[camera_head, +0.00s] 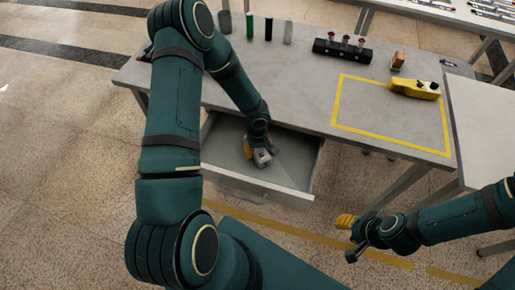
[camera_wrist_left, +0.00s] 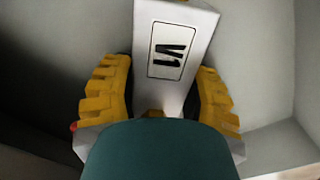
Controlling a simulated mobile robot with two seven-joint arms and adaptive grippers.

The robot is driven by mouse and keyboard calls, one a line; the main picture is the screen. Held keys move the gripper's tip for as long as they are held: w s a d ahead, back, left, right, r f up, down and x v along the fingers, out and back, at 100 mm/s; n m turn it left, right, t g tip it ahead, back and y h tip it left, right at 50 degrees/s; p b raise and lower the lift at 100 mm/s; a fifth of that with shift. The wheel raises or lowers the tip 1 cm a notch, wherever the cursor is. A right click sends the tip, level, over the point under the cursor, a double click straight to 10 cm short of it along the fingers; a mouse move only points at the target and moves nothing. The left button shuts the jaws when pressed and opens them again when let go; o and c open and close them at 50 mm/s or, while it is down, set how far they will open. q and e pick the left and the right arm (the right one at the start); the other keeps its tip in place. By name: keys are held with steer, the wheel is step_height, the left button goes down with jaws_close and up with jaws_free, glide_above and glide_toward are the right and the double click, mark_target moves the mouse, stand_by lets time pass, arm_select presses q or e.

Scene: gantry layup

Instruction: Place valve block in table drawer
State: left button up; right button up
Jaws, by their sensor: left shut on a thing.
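The table drawer (camera_head: 292,185) is pulled open below the grey table top. My left gripper (camera_head: 254,153) reaches down into the open drawer. It is shut on the valve block (camera_head: 263,158), a pale block that shows small in the head view. In the left wrist view the valve block (camera_wrist_left: 201,18) has a white label marked V1 and sits between the yellow finger pads. Whether it touches the drawer floor I cannot tell. My right gripper (camera_head: 350,238) is outside the drawer, low at the right, with its fingers apart and nothing between them.
On the table (camera_head: 305,82) stand several cylinders at the back, a black rack (camera_head: 342,51) with red-topped pieces, a brown block (camera_head: 398,60) and a yellow tool (camera_head: 414,90). A yellow outline marks the right part of the top. Pale drawer walls surround the left gripper.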

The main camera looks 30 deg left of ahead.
arm_select(q)
steer(key=shift+f, duration=0.25)
steer(key=shift+f, duration=0.1)
steer(key=o, duration=1.3)
steer(key=shift+c, duration=0.2)
steer(key=shift+r, duration=0.2)
step_height(320, 180, up, 12)
steer(key=p, duration=0.2)
